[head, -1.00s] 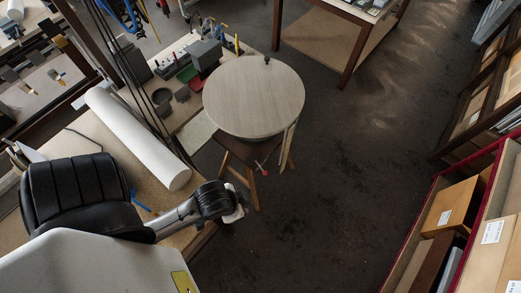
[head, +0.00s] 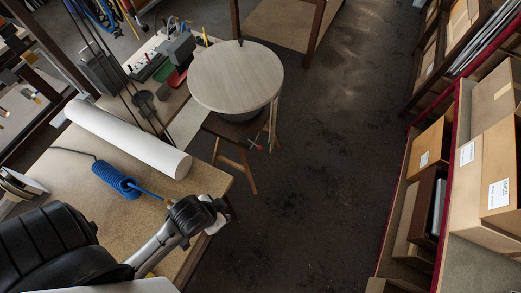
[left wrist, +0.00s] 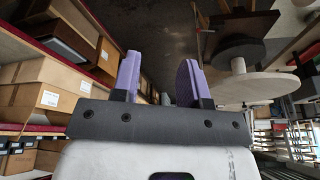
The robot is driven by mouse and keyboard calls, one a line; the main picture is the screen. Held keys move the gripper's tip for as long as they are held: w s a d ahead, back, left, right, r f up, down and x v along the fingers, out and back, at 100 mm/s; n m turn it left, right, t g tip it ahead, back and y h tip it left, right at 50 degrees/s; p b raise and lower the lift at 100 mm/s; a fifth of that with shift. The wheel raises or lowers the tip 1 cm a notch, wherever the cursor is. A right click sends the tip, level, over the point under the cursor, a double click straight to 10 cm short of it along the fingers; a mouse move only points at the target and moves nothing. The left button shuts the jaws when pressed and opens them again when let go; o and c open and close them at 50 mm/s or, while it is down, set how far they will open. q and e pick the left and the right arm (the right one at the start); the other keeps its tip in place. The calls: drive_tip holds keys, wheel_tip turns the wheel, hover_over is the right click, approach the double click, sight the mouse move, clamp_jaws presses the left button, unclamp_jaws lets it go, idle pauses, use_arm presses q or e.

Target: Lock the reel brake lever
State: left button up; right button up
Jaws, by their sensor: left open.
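The reel (head: 236,76) has a pale round wooden flange and a dark drum, and sits on a brown wooden stool (head: 232,128). A small black knob (head: 240,42) stands at the flange's far edge. A small red-tipped part (head: 258,147) shows beside the stool below the flange; I cannot tell whether it is the brake lever. My left arm ends near the bench corner, in front of the stool and apart from the reel. In the left wrist view my left gripper (left wrist: 158,80) has two purple fingers, open and empty. The reel (left wrist: 268,87) also shows there, at the right, beyond the fingers.
A workbench (head: 105,215) at left carries a white roll (head: 128,138) and a coiled blue hose (head: 117,180). Red-edged shelves with boxes (head: 492,160) line the right. The dark floor (head: 320,190) between is clear.

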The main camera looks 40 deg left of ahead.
drive_tip(key=shift+s, duration=0.25)
